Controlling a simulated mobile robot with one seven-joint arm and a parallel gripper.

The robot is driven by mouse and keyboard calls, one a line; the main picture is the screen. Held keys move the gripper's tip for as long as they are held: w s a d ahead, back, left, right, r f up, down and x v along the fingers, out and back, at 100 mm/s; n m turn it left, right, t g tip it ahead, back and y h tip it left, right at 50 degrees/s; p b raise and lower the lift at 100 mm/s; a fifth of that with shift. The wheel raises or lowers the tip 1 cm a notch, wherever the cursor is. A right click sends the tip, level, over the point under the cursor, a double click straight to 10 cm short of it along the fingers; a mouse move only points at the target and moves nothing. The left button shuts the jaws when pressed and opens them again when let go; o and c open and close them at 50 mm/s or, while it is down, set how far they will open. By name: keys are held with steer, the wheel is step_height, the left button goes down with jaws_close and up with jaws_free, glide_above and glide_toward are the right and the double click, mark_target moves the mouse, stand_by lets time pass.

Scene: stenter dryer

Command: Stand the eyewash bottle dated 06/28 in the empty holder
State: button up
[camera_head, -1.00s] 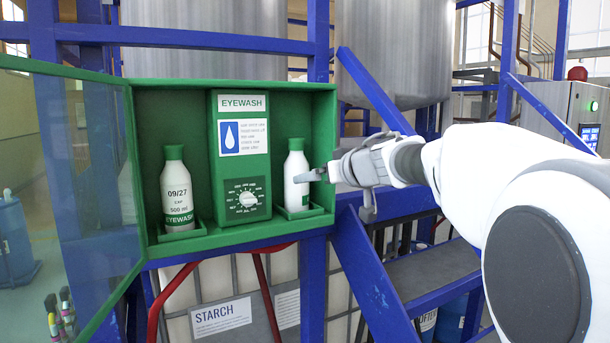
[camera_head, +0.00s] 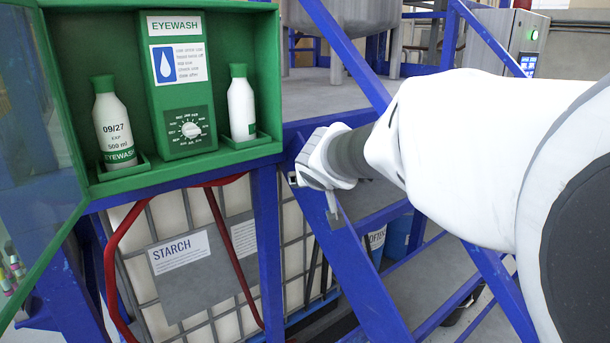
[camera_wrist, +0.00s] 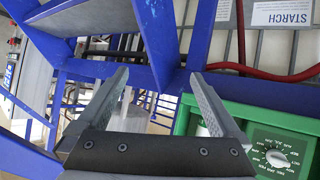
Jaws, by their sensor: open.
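A white eyewash bottle with a green cap (camera_head: 241,103) stands upright in the right holder (camera_head: 250,141) of the green cabinet; no date is readable on the side facing me. Another bottle (camera_head: 113,122), reading 09/27, stands upright in the left holder (camera_head: 125,172). No bottle showing 06/28 and no empty holder can be made out. My gripper (camera_head: 312,193) is to the right of the cabinet and below the right bottle, clear of it. In the wrist view its two fingers (camera_wrist: 160,82) are spread with nothing between them.
The central eyewash unit with its dial (camera_head: 180,85) stands between the bottles; the dial also shows in the wrist view (camera_wrist: 277,158). The clear cabinet door (camera_head: 38,130) hangs open at left. Blue frame beams (camera_head: 350,255) and a red pipe (camera_head: 112,250) lie close below.

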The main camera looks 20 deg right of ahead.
steer(key=s+a+g, duration=0.2)
steer(key=s+a, duration=0.1)
steer(key=s, duration=1.5)
steer(key=s+a+f+n+g+y, duration=0.25)
steer(key=s+a+f, duration=0.4)
steer(key=s, duration=0.35)
step_height(320, 180, down, 8)
steer(key=w+y+b, duration=0.1)
steer(key=b, duration=0.6)
steer(key=shift+d+f+m+g, duration=0.25)
steer(key=shift+d+m+g, duration=0.1)
steer(key=shift+g, duration=0.1)
steer(key=shift+r, duration=0.1)
steer(key=shift+c, duration=0.2)
